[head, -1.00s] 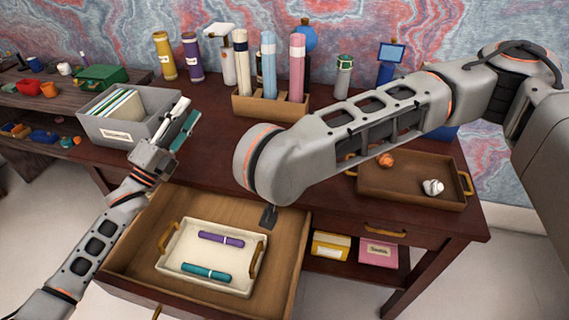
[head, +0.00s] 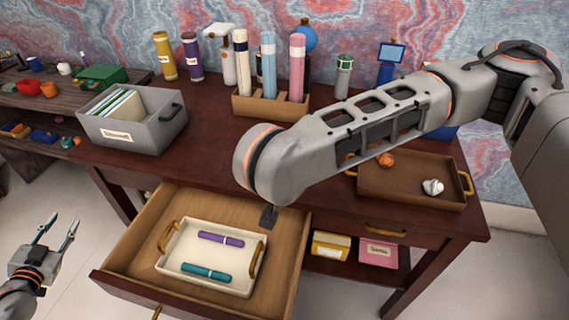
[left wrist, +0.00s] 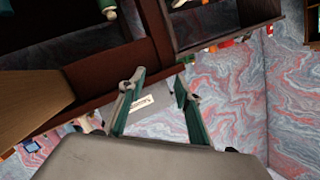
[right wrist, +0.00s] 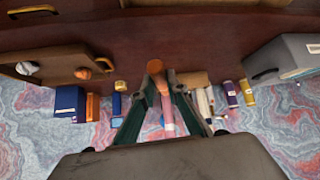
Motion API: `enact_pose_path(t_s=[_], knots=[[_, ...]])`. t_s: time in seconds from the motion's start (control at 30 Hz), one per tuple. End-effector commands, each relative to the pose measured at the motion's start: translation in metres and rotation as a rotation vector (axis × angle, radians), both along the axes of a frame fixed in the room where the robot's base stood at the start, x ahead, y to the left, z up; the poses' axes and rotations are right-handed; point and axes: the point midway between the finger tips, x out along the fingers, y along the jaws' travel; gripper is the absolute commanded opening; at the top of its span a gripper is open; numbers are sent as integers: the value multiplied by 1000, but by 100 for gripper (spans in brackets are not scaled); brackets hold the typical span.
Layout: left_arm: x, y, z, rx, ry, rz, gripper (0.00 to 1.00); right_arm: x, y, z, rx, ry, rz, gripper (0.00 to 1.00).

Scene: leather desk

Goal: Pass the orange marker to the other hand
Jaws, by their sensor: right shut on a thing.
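My right gripper (right wrist: 161,80) is shut on the orange marker (right wrist: 155,68), which shows nearly end-on between its fingertips in the right wrist view. In the head view my right forearm hides the marker and most of that hand. My left gripper (head: 59,226) is open and empty at the lower left of the head view, out to the left of the open drawer. Its spread fingers also show in the left wrist view (left wrist: 158,82), with nothing between them. The two grippers are well apart.
The open drawer (head: 125,262) holds a white tray (head: 178,246) with a purple marker (head: 221,239) and a teal marker (head: 206,271). A grey file box (head: 143,138), a wooden bottle holder (head: 250,107) and a brown tray (head: 400,192) stand on the desk.

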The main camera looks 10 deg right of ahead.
Motion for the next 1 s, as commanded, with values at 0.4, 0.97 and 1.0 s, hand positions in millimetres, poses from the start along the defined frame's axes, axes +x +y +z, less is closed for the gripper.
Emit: enact_pose_path(t_s=[0.4, 0.97, 1.0], knots=[[-121, -100, -117, -228, 290, 10, 34, 0, 0, 0, 0, 0, 0, 0], [-212, -332, -145, -340, 421, -132, 34, 0, 0, 0, 0, 0, 0, 0], [-215, -342, -143, -346, 423, -138, 34, 0, 0, 0, 0, 0, 0, 0]])
